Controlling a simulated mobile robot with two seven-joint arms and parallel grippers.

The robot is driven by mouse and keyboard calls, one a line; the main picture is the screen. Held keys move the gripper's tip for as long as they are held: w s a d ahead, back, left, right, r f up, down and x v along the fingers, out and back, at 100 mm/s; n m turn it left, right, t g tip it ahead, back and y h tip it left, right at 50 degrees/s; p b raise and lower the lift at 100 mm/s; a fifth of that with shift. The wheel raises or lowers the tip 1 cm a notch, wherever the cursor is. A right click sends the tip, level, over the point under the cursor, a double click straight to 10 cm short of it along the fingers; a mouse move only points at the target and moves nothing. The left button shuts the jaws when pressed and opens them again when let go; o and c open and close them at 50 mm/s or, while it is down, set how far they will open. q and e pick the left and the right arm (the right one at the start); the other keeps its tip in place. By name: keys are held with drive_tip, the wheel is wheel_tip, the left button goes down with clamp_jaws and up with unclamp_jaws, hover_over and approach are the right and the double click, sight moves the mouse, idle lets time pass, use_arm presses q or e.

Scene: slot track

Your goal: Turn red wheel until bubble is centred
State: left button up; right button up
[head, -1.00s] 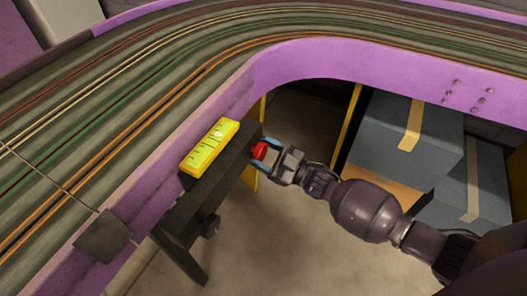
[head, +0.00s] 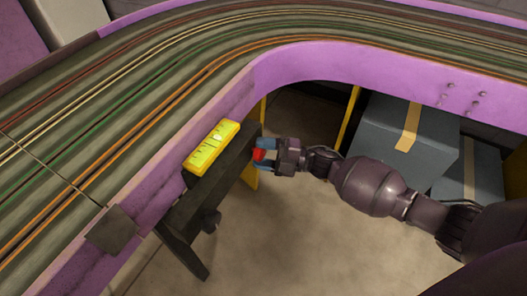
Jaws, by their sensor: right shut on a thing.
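The red wheel (head: 259,155) sits at the upper right end of a dark bracket beside the track. My right gripper (head: 265,156) is shut on it, with blue fingertips on either side. The yellow spirit level (head: 211,147) lies tilted in the picture on top of the bracket, next to the purple track wall. Its vial and marks show near its middle, but the bubble is too small to place surely. My left gripper is not in view.
The slot track (head: 130,110) with coloured lines curves along the left and top, edged by a purple wall (head: 330,62). A dark knob (head: 211,221) sticks out below the bracket (head: 195,215). Grey taped boxes (head: 400,135) stand at the right. The floor below is clear.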

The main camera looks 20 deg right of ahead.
drive_tip(key=n+h+p, duration=0.1)
drive_tip(key=n, duration=0.2)
drive_tip(key=shift+r+n+g, duration=0.15)
drive_tip(key=shift+n+g, duration=0.15)
drive_tip(key=n+h+p, duration=0.1)
drive_tip(key=n, duration=0.1)
drive_tip(key=shift+n, duration=0.4)
drive_tip(key=shift+n+g+h, duration=0.3)
drive_tip(key=shift+n+h, duration=0.1)
drive_tip(key=shift+n, duration=0.1)
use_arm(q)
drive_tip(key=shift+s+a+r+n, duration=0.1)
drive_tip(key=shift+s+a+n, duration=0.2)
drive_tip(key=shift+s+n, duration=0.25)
use_arm(e)
drive_tip(key=shift+f+n, duration=0.2)
drive_tip(key=shift+n, duration=0.1)
use_arm(q)
drive_tip(key=shift+p, duration=0.3)
use_arm(e)
drive_tip(key=o, duration=0.9)
